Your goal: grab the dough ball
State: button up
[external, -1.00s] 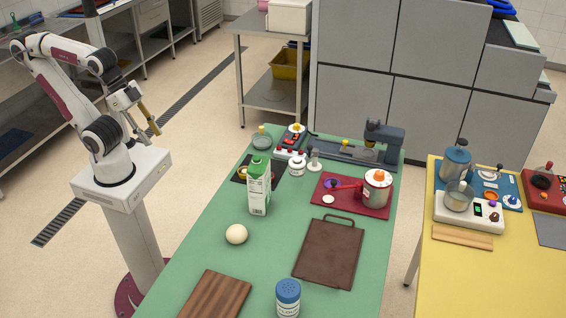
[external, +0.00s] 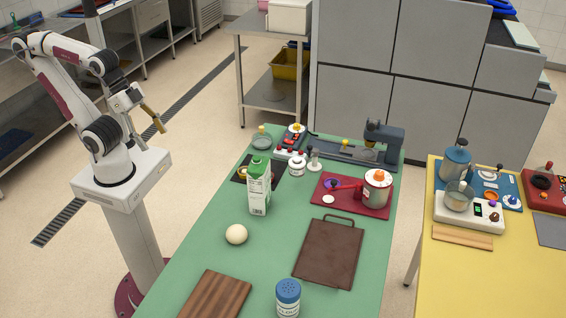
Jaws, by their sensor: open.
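The dough ball (external: 236,234) is a round, cream-coloured ball. It lies on the green table (external: 276,238), near its left edge, in front of the milk carton. My gripper (external: 156,125) is in the air to the left of the table, above and left of the dough ball and well apart from it. Its brass-coloured fingers point down and to the right. It is open, and nothing shows between the fingers.
A green and white carton (external: 259,188) stands just behind the dough ball. The table around the ball is bare.

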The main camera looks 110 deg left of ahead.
jog(key=w+d+f+t+h, duration=0.1)
jog(key=w+d+f+h, duration=0.1)
jog(key=w+d, duration=0.85)
jog(key=n+t+y, duration=0.2)
jog(key=n+t, duration=0.1)
jog(key=n, duration=0.1)
send_over(229, 233)
jog(key=s+d, duration=0.5)
jog(key=d, duration=0.1)
notch_tip(229, 233, down, 12)
jog(key=f+y, duration=0.1)
jog(key=f, duration=0.1)
jog(key=a+f+y, duration=0.1)
jog(key=f, duration=0.2)
jog(key=a+f+t+y, duration=0.1)
jog(key=f, duration=0.1)
jog(key=shift+w+a+f+n+y, duration=0.15)
jog(key=shift+a+f+n+y, duration=0.1)
jog(key=shift+n+y, duration=0.05)
jog(key=shift+s+a+f+y, duration=0.35)
jog(key=shift+a+f+y, duration=0.3)
jog(key=shift+y, duration=0.15)
jog(key=shift+x, duration=1.3)
jog(key=shift+w, duration=0.1)
